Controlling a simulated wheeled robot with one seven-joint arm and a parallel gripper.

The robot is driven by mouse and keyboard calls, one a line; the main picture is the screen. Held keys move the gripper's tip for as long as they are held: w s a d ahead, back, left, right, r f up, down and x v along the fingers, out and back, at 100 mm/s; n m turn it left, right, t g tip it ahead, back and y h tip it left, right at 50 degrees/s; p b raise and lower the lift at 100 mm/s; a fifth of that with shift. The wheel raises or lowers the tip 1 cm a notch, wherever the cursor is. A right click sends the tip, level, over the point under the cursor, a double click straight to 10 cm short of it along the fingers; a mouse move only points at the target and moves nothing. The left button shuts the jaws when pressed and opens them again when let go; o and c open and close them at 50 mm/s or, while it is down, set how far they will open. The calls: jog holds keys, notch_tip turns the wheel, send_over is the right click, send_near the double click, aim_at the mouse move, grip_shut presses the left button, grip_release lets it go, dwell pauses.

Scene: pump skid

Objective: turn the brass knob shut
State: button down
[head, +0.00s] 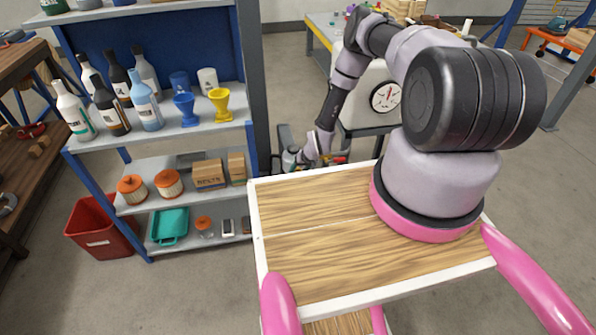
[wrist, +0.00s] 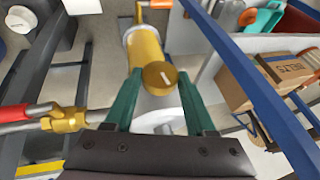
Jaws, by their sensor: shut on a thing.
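The brass knob (wrist: 158,78) is in the middle of the wrist view, a round cap with a short pale line on its face, set aslant. My gripper (wrist: 160,88) has its green fingers on the left and right sides of the knob, shut on it. The knob sits at the near end of a yellow cylinder (wrist: 145,46). In the head view my gripper (head: 312,158) is small, low beyond the far edge of my wooden top. The knob cannot be made out there.
In the wrist view, a brass fitting (wrist: 64,120) with a red-and-grey pipe lies left of my fingers. Cardboard boxes (wrist: 247,80) and a blue shelf post (wrist: 265,75) are at right. In the head view, a shelf rack (head: 160,135) with bottles stands left; a gauge (head: 385,97) is behind my arm.

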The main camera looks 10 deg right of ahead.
jog(key=shift+s+d+f+m+y, duration=0.1)
jog(key=shift+m+y, duration=0.05)
jog(key=shift+y, duration=0.45)
jog(key=shift+s+f+m+y, duration=0.1)
jog(key=shift+m+y, duration=0.05)
jog(key=shift+y, duration=0.45)
jog(key=shift+c, duration=1.1)
grip_release()
jog(key=shift+r, duration=0.1)
jog(key=shift+w, duration=0.1)
jog(key=shift+d+r, duration=0.2)
jog(key=shift+r, duration=0.05)
jog(key=v, duration=1)
